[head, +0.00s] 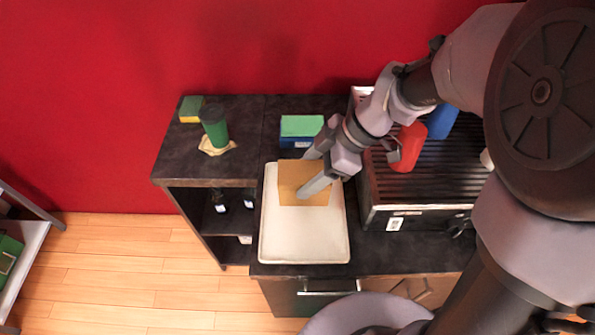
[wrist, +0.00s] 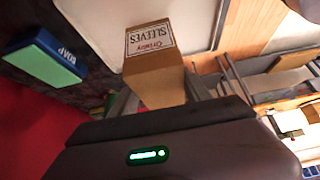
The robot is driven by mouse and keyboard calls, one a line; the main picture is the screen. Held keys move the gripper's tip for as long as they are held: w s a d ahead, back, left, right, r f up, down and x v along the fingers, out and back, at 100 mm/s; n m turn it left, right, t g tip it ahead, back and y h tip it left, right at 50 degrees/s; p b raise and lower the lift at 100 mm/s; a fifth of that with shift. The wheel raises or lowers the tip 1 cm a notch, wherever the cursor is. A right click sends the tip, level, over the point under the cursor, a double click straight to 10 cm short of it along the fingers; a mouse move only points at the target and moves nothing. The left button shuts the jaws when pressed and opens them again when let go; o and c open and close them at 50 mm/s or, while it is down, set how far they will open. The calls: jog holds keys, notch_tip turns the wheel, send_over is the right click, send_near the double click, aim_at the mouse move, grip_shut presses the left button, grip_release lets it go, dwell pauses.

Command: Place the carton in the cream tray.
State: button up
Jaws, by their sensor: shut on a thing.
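The carton (head: 302,181) is a brown box, and my gripper (head: 316,172) is shut on it. In the head view it shows over the back part of the cream tray (head: 300,240), which lies on the dark counter. In the wrist view the carton (wrist: 154,62) sits between my fingers (wrist: 160,92) with a white printed label reading "SLEEVES" upside down. The cream tray (wrist: 190,20) shows behind it. I cannot tell whether the carton touches the tray. The part of the tray under the carton is hidden.
A green and blue box (head: 301,130) stands just behind the tray. A green cup (head: 214,126) and a yellow-green sponge (head: 191,109) are on the counter at left. The dark slatted machine (head: 410,185) is close on the right, with a red object (head: 409,147) on top.

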notch_tip(320, 180, down, 7)
jog(key=shift+r+b, duration=0.15)
jog(key=shift+b, duration=0.8)
jog(key=shift+f+b, duration=0.2)
jog(key=shift+b, duration=0.1)
jog(key=o, duration=1.6)
jog(key=shift+r, duration=0.1)
